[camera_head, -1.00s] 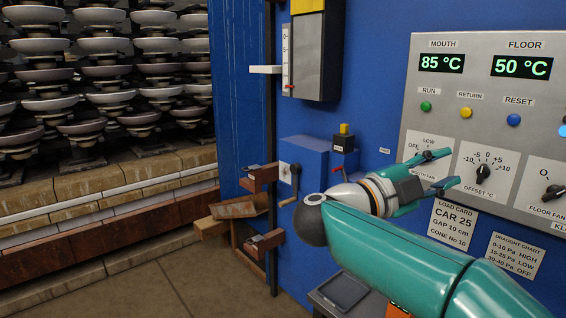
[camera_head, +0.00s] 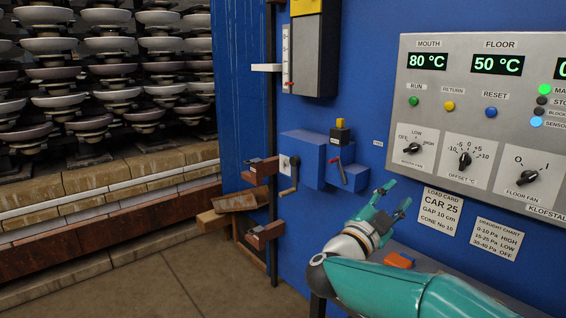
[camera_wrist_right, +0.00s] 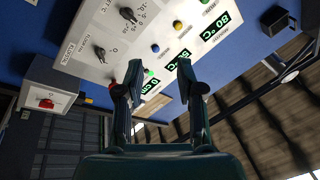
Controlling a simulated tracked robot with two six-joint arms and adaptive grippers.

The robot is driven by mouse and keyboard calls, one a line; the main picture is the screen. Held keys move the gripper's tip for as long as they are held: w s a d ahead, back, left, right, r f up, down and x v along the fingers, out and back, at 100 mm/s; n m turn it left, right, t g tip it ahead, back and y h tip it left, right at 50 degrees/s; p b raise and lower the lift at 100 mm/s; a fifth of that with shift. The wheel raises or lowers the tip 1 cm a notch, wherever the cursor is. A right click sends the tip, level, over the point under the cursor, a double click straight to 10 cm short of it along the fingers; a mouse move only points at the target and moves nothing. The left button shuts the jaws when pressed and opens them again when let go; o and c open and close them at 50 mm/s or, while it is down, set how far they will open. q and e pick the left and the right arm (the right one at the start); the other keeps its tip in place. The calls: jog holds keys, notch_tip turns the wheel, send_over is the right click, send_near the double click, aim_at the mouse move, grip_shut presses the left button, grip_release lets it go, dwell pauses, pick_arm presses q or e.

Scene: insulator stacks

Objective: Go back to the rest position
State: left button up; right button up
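My right gripper (camera_head: 398,193) is open and empty in the head view, below the grey control panel (camera_head: 440,190) and left of the load card (camera_head: 438,215). Its teal arm comes in from the lower right. In the right wrist view my gripper's two fingers (camera_wrist_right: 158,92) stand apart with nothing between them, and the panel (camera_wrist_right: 125,45) shows beyond them. The panel's displays read MOUTH 80 °C (camera_head: 427,62) and FLOOR 50 °C (camera_head: 497,65). My left gripper is not in view.
A blue box with a crank (camera_head: 304,158) and a red lever (camera_head: 339,168) project from the blue wall left of my gripper. An orange object (camera_head: 399,260) lies beside my arm. Insulator stacks (camera_head: 105,70) stand at the left. The floor (camera_head: 190,275) there is clear.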

jog(key=w+a+f+n+t+y, duration=0.15)
jog(key=f+n+y, duration=0.25)
jog(key=f, duration=0.4)
jog(key=w+a+f+n+t+y, duration=0.1)
jog(key=w+f+n+y, duration=0.2)
jog(key=f, duration=0.5)
jog(key=s+a+f+n+g+y, duration=0.1)
jog(key=s+f+n+g+y, duration=0.15)
jog(key=f, duration=0.65)
jog(key=s+a+f+n+g+y, duration=0.1)
jog(key=s+a+f+n+y, duration=0.2)
jog(key=f, duration=0.6)
jog(key=s+a+f+n+g+y, duration=0.2)
jog(key=s+f+g+y, duration=0.4)
jog(key=s+f, duration=1.05)
jog(key=s+a+f+n+g, duration=0.1)
jog(key=s+f+g, duration=0.25)
jog(key=s, duration=0.55)
jog(key=s+a+f+n+g, duration=0.1)
jog(key=s+f+g, duration=0.25)
jog(key=s, duration=0.45)
notch_tip(320, 180, down, 10)
jog(key=b, duration=1.1)
notch_tip(320, 180, up, 15)
jog(key=p, duration=1.4)
jog(key=shift+w+f+y+p, duration=0.2)
jog(key=shift+w+y+p, duration=0.15)
jog(key=shift+w, duration=0.05)
jog(key=shift+d+m, duration=0.1)
jog(key=shift+m, duration=0.15)
